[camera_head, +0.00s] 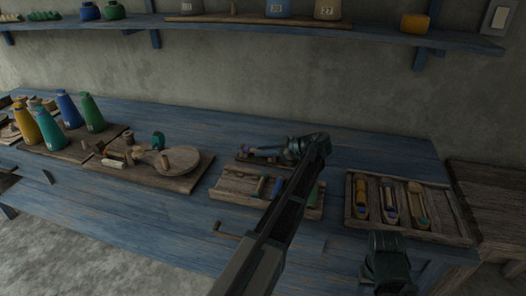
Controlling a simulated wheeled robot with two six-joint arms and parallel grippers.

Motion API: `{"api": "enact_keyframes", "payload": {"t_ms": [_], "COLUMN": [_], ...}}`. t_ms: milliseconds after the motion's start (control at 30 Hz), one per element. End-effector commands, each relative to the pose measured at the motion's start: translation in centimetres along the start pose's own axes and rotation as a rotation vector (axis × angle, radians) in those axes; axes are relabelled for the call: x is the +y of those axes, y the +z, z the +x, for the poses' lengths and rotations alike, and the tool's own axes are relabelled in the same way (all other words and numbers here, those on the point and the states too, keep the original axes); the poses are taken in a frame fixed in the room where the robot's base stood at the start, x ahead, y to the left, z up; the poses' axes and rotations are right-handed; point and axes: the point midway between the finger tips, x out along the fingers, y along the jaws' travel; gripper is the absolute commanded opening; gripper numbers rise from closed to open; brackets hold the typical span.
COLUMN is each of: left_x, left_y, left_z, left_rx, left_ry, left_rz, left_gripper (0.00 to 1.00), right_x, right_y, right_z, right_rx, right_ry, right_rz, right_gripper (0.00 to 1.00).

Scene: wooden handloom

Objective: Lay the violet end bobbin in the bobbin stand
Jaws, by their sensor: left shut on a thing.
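My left gripper (262,151) reaches over the back of the middle of the bench, its fingers pointing left. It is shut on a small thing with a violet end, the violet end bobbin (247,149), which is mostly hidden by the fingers. The bobbin is over or at a small dark wooden holder (244,159); I cannot tell whether they touch. In front is a wooden tray (232,185) with several bobbins, green ones among them, partly covered by my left arm. I cannot tell which of the two is the bobbin stand. My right gripper (388,265) is at the lower right, fingers unclear.
A wooden tray with shuttles (408,233) lies at the right. A board with a round wooden disc (178,160) and coloured cones (92,113) stand at the left. A shelf (270,21) runs above.

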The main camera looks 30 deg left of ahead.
Motion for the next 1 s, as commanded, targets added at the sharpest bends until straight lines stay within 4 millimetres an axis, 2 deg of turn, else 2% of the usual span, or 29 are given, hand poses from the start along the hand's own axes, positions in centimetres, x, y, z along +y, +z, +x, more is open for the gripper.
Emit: {"api": "enact_keyframes", "payload": {"t_ms": [233, 267, 433, 767, 867, 1000], "left_x": [0.0, 0.0, 0.0, 0.0, 0.1, 0.2], "left_y": [0.0, 0.0, 0.0, -0.1, -0.2, -0.3], "left_z": [0.0, 0.0, 0.0, -0.3, -1.3, -4.1], "left_rx": [0.000, 0.000, 0.000, 0.000, 0.000, -0.001], "left_ry": [-0.001, -0.001, -0.001, 0.000, 0.001, 0.002], "left_rz": [0.000, 0.000, 0.000, 0.000, 0.000, 0.001], "left_gripper": [0.00, 0.29, 0.59, 0.59, 0.59, 0.59], "right_x": [0.0, 0.0, 0.0, 0.0, 0.1, 0.2], "right_y": [0.0, 0.0, 0.0, 0.0, 0.0, 0.1], "right_z": [0.0, 0.0, 0.0, -0.1, -0.7, -1.8], "right_rx": [0.000, 0.000, 0.000, 0.000, 0.000, 0.000], "right_ry": [0.000, 0.000, 0.000, 0.000, 0.000, 0.000], "right_rz": [0.000, 0.000, 0.000, 0.000, 0.000, 0.000], "right_gripper": [0.50, 0.50, 0.50, 0.50, 0.50, 0.50]}}
